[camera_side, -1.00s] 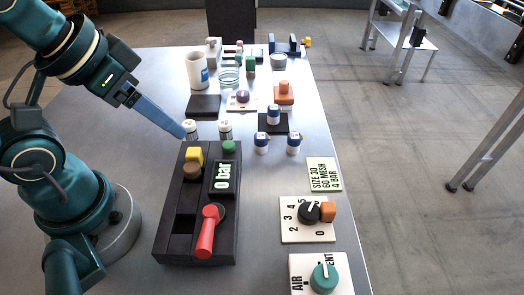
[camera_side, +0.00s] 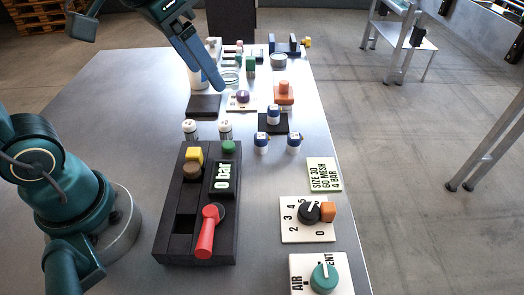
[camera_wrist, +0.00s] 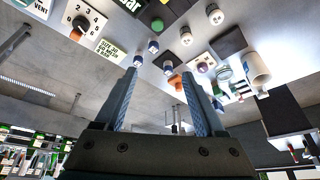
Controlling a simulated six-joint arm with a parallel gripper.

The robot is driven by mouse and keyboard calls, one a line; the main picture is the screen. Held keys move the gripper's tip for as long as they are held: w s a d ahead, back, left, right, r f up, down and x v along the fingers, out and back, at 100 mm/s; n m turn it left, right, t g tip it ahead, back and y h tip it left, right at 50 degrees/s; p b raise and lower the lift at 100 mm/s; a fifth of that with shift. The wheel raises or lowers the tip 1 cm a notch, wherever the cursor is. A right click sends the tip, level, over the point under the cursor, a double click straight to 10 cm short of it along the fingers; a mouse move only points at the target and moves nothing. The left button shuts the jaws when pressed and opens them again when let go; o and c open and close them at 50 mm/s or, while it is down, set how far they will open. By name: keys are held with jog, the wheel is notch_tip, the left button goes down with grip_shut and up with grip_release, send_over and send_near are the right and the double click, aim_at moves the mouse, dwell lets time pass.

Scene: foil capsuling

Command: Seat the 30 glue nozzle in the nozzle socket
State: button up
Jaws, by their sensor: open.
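My gripper (camera_side: 219,88) is up over the far half of the table, fingers slanting down, near a white mug. In the wrist view my gripper (camera_wrist: 159,74) is open, with nothing between its fingers. Two small white cylinders with dark bands, a left one (camera_side: 190,130) and a right one (camera_side: 225,131), stand behind the dark block. Blue-and-white pieces stand to their right, a left one (camera_side: 261,143) and a right one (camera_side: 293,143). Another blue-and-white piece (camera_side: 274,114) sits on a dark square pad (camera_side: 285,128). I cannot read which piece is marked 30, nor tell which opening is the nozzle socket.
The dark block (camera_side: 168,250) carries a red lever (camera_side: 207,235), yellow and green pieces and a "0 bar" display (camera_side: 222,177). A card (camera_side: 324,175) reads SIZE 30, 60 MESH, 4 BAR. Dials stand at front right. An empty-looking dark pad (camera_side: 204,106) lies behind the cylinders.

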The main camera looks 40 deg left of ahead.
jog(key=w+f+g, duration=0.2)
jog(key=w+f, duration=0.1)
jog(key=w, duration=0.3)
jog(key=m+g, duration=0.1)
jog(key=g, duration=0.1)
send_over(261, 135)
jog(key=f, duration=0.8)
jog(key=shift+w+f, duration=0.1)
jog(key=shift+w, duration=0.1)
jog(key=shift+g, duration=0.3)
jog(key=shift+s+f, duration=0.15)
jog(key=shift+f, duration=1.6)
jog(key=shift+s+f, duration=0.1)
jog(key=shift+f, duration=1.6)
jog(key=shift+c, duration=0.4)
grip_shut()
jog(key=shift+r, duration=0.1)
